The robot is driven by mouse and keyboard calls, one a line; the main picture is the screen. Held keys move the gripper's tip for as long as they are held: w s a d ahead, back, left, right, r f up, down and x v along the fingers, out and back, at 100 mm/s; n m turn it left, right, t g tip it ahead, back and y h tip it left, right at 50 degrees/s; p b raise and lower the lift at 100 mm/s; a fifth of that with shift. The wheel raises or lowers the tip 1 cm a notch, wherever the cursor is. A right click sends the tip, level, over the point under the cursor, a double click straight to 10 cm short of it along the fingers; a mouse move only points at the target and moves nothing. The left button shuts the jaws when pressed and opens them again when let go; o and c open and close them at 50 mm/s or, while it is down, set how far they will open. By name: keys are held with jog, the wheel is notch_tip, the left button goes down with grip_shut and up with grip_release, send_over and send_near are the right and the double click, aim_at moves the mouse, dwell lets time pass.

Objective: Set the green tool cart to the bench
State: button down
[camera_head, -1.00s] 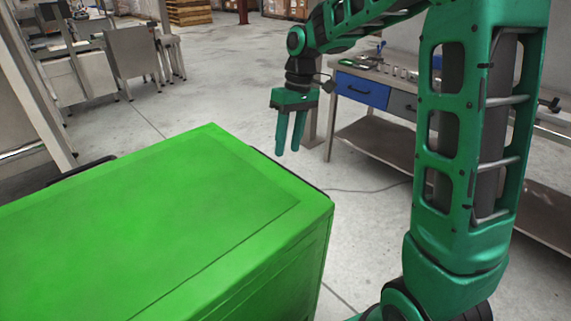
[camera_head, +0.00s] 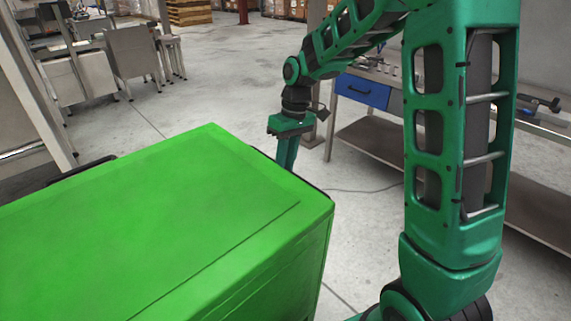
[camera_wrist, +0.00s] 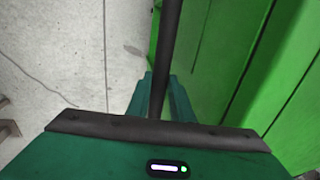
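The green tool cart (camera_head: 150,230) fills the lower left of the head view, its flat top bare. A dark bar handle (camera_wrist: 172,40) runs along its far right edge. My gripper (camera_head: 285,157) is at that edge, pointing down, with its tips partly hidden behind the cart. In the wrist view my gripper's fingers (camera_wrist: 160,92) lie close on either side of the bar and look shut on it. The green cart side (camera_wrist: 220,60) is to the right there. The bench (camera_head: 365,135), with a blue drawer (camera_head: 362,91) and a lower shelf, stands behind my arm at right.
Small tools and jars lie on the bench top. Open concrete floor (camera_head: 215,75) lies beyond the cart, and a thin cable crosses it towards the bench. Steel tables (camera_head: 80,75) stand at the far left, near a metal post. Pallets (camera_head: 190,12) are at the back.

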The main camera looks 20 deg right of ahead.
jog(key=shift+w+d, duration=0.3)
jog(key=shift+d, duration=0.5)
jog(key=c, duration=1.6)
grip_release()
jog(key=shift+a, duration=0.15)
jog(key=shift+w+d+r, duration=0.15)
jog(key=shift+d+r, duration=0.15)
jog(key=shift+r, duration=1.45)
jog(key=shift+w+d+r, duration=0.1)
jog(key=shift+d+r, duration=0.25)
jog(key=shift+r, duration=1.4)
jog(key=shift+w+d+r, duration=0.15)
jog(key=shift+d+r, duration=0.15)
jog(key=shift+r, duration=1.45)
